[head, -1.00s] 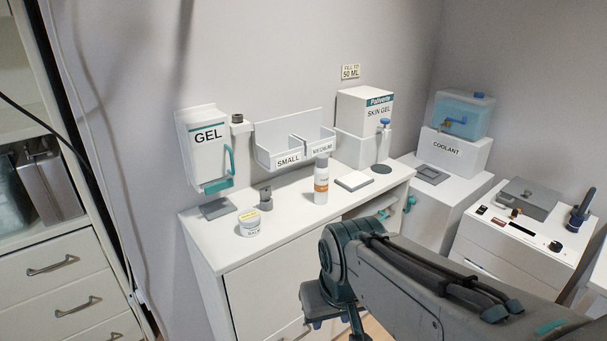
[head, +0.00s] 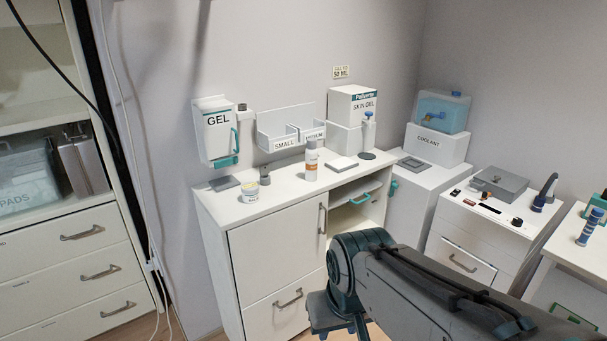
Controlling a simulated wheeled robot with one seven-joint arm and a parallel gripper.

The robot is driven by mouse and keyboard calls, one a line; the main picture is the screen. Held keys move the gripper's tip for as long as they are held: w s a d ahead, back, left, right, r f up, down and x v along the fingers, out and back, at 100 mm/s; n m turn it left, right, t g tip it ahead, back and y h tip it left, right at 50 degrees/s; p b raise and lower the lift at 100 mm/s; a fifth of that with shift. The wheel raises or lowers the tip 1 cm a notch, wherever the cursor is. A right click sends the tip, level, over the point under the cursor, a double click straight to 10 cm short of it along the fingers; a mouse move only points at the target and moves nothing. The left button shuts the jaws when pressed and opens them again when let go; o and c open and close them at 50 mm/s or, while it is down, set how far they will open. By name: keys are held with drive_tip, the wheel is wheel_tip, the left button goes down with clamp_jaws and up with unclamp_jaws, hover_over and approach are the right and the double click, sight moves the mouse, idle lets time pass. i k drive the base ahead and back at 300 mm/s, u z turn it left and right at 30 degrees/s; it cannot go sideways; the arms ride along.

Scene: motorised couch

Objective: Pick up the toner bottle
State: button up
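A white bottle with an orange label band and a grey cap (head: 311,165) stands upright on top of the white cabinet (head: 225,205). It fits the toner bottle, but its print is too small to read. It stands in front of the small bins, with nothing touching it. My arm reaches in from the lower right, and its dark joint is in front of the cabinet, below and right of the bottle. No gripper fingers can be made out; the arm's lower end is hidden or cut off by the bottom edge.
A white jar (head: 246,193), a small grey holder (head: 265,176) and a flat white pad (head: 341,164) share the cabinet top. A gel dispenser (head: 217,133) and labelled bins (head: 277,134) are behind. A skin gel box (head: 352,105) stands right. An open shelf (head: 356,207) lies below the top.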

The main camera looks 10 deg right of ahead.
sight(311, 154)
drive_tip(key=u, duration=0.1)
drive_tip(key=k, duration=0.4)
drive_tip(key=z, duration=1.25)
drive_tip(key=i, duration=1.75)
drive_tip(key=u, duration=0.4)
